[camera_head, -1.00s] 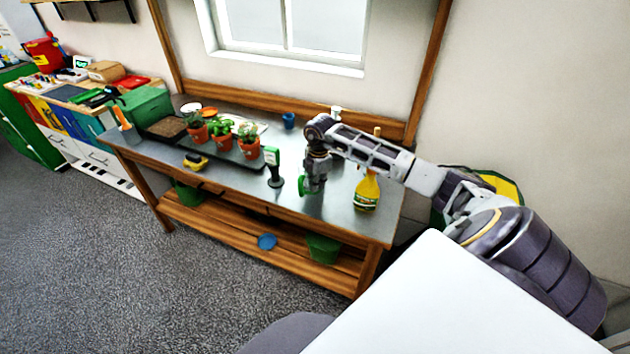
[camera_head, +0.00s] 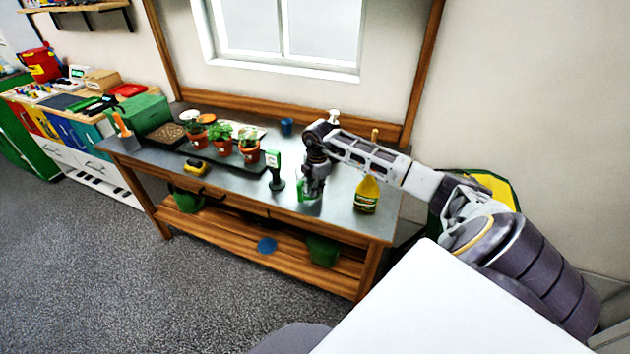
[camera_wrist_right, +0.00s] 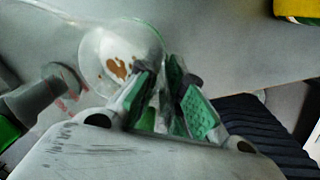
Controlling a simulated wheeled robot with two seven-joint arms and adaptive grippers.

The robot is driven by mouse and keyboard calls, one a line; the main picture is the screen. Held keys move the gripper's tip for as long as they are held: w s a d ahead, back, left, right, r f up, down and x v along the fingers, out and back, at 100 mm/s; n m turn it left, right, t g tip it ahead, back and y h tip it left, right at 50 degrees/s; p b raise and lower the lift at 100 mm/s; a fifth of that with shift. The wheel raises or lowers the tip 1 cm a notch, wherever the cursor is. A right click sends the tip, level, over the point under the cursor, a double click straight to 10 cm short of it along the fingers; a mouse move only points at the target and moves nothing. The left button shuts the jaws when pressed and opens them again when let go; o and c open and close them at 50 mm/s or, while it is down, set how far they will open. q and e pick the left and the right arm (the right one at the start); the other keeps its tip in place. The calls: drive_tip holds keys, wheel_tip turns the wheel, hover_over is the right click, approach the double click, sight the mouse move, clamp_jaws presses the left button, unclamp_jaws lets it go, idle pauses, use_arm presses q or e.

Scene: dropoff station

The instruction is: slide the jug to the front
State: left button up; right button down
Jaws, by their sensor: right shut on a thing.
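The jug is a clear, see-through vessel (camera_wrist_right: 105,45) with brown marks showing in it, in the right wrist view. In the head view only a faint pale-green patch of it (camera_head: 301,188) shows beside my fingers, near the front edge of the metal-topped bench (camera_head: 340,215). My right gripper (camera_head: 312,194) reaches down over the bench. Its green-padded fingers (camera_wrist_right: 174,100) are shut on the jug's near side; the exact grip spot is hard to make out. My left gripper is not in view.
A dark green upright tool (camera_head: 276,178) stands close left of the gripper. A yellow bottle (camera_head: 367,194) stands to the right. Potted plants (camera_head: 223,143), a yellow-black item (camera_head: 195,168) and a blue cup (camera_head: 286,126) are further left and back.

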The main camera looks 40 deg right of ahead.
drive_tip(key=c, duration=1.5)
unclamp_jaws()
drive_tip(key=shift+o, duration=0.2)
drive_tip(key=shift+s+r, duration=0.2)
drive_tip(key=shift+r, duration=2.85)
drive_tip(key=shift+s+r, duration=0.2)
drive_tip(key=shift+r, duration=2.8)
drive_tip(key=shift+a+f, duration=0.1)
drive_tip(key=shift+a, duration=0.05)
